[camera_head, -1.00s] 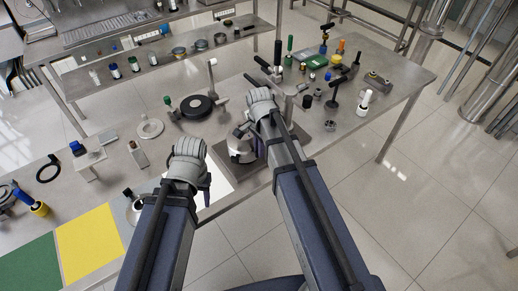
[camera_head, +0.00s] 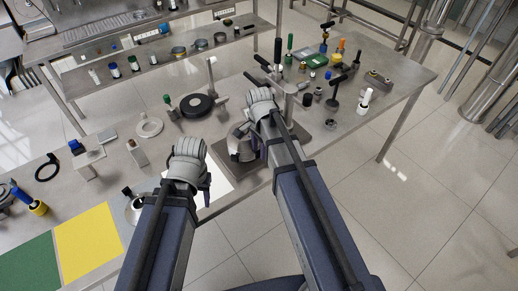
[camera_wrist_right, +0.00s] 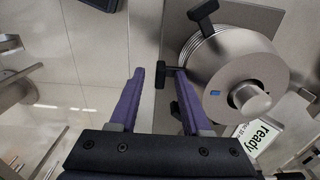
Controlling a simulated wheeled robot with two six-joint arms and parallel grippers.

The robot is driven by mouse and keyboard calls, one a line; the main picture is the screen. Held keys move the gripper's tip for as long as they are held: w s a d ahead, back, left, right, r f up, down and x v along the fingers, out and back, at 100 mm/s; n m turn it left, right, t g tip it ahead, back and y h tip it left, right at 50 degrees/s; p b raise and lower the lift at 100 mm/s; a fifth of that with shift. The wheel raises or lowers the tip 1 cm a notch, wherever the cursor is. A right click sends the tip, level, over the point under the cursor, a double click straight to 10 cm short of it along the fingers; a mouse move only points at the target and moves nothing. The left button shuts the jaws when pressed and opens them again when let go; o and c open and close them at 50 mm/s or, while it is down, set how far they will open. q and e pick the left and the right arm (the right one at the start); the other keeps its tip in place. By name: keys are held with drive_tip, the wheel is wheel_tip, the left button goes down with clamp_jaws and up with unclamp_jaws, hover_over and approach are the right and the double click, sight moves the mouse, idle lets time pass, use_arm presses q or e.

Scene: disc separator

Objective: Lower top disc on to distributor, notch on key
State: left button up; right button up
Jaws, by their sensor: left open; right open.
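A silver conical metal part (camera_wrist_right: 237,72) with a central knob and a blue mark fills the right of the right wrist view. Fine stacked edges show along its left side; I cannot tell which layer is the top disc, nor see the distributor's key. In the head view the cone (camera_head: 239,147) stands between my two arms, partly hidden. My right gripper (camera_wrist_right: 162,80) is open and empty, its purple fingers just left of the cone, near a black T-handle (camera_wrist_right: 164,73). My left gripper (camera_head: 206,178) is left of the cone, mostly hidden behind its wrist.
A second black handle (camera_wrist_right: 203,12) juts out beside the cone, and a "ready" display (camera_wrist_right: 262,137) lies below it. A black disc on a stand (camera_head: 197,106), a pale ring (camera_head: 149,128) and several tools crowd the bench. Yellow (camera_head: 88,243) and green mats lie front left.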

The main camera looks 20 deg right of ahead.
wheel_tip(320, 180, up, 8)
drive_tip(key=p, duration=0.8)
drive_tip(key=shift+f, duration=0.1)
drive_tip(key=s+a+f+n+b, duration=0.3)
drive_tip(key=s+a+n, duration=0.2)
drive_tip(key=s+n, duration=0.2)
drive_tip(key=s+a+f+n+h+b, duration=0.1)
drive_tip(key=s+a+n, duration=0.4)
drive_tip(key=n, duration=0.5)
drive_tip(key=shift+s+a+f+n+b, duration=0.25)
drive_tip(key=shift+s+f+n+b, duration=0.15)
drive_tip(key=shift+s+f+b, duration=0.6)
drive_tip(key=shift+o, duration=0.2)
drive_tip(key=shift+s+r, duration=0.1)
drive_tip(key=shift+s, duration=0.05)
